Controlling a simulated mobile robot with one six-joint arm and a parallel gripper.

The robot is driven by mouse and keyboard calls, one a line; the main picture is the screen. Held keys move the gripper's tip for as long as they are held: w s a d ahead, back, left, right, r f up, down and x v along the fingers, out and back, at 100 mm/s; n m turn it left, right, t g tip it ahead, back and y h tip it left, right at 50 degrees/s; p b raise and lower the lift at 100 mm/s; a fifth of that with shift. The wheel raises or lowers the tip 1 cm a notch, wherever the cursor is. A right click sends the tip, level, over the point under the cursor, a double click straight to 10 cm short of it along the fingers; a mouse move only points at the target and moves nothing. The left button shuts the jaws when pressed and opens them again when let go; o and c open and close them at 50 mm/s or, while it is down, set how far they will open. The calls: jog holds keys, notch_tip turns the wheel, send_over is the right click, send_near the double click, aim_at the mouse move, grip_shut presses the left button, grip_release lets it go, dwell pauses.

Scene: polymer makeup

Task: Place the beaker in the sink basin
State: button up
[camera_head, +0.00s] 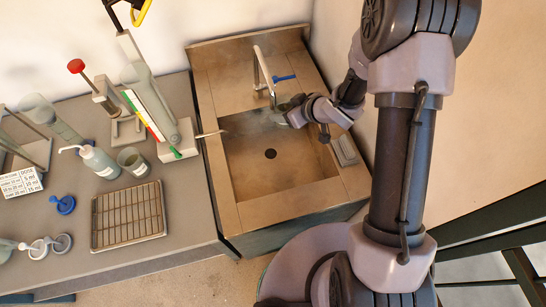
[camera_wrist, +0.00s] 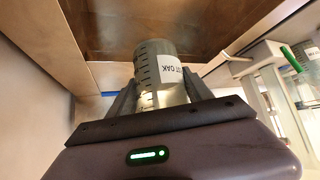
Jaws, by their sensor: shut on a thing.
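My gripper (camera_head: 292,112) reaches in from the right over the back right part of the sink basin (camera_head: 255,185). It is shut on the beaker, and the beaker is mostly hidden in the head view. In the wrist view the beaker (camera_wrist: 153,62) is a grey, see-through vessel with dark graduation marks and a white label, held between the two fingers of my gripper (camera_wrist: 160,95). The brown metal basin (camera_wrist: 145,18) shows beyond it. I cannot tell the height of the beaker above the basin floor. The visible basin floor is bare except for the dark drain (camera_head: 270,153).
A tap (camera_head: 265,72) with a blue lever stands behind the basin, close to my gripper. The left counter holds another beaker (camera_head: 133,162), a wash bottle (camera_head: 100,163), a wire rack (camera_head: 128,215) and tall cylinders. A wall is close on the right.

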jog(key=s+a+f+n+g+y+p, duration=0.1)
jog(key=s+a+f+n+g+y, duration=0.1)
jog(key=s+a+f+n, duration=0.2)
jog(key=f+b, duration=0.5)
jog(key=f, duration=0.3)
jog(key=f+b, duration=0.5)
jog(key=f, duration=0.3)
jog(key=shift+w+d+f, duration=0.15)
jog(key=shift+w+f, duration=0.05)
jog(key=shift+f, duration=0.1)
jog(key=shift+f+b, duration=0.25)
jog(key=shift+b, duration=0.05)
jog(key=o, duration=1.5)
jog(key=shift+r, duration=0.1)
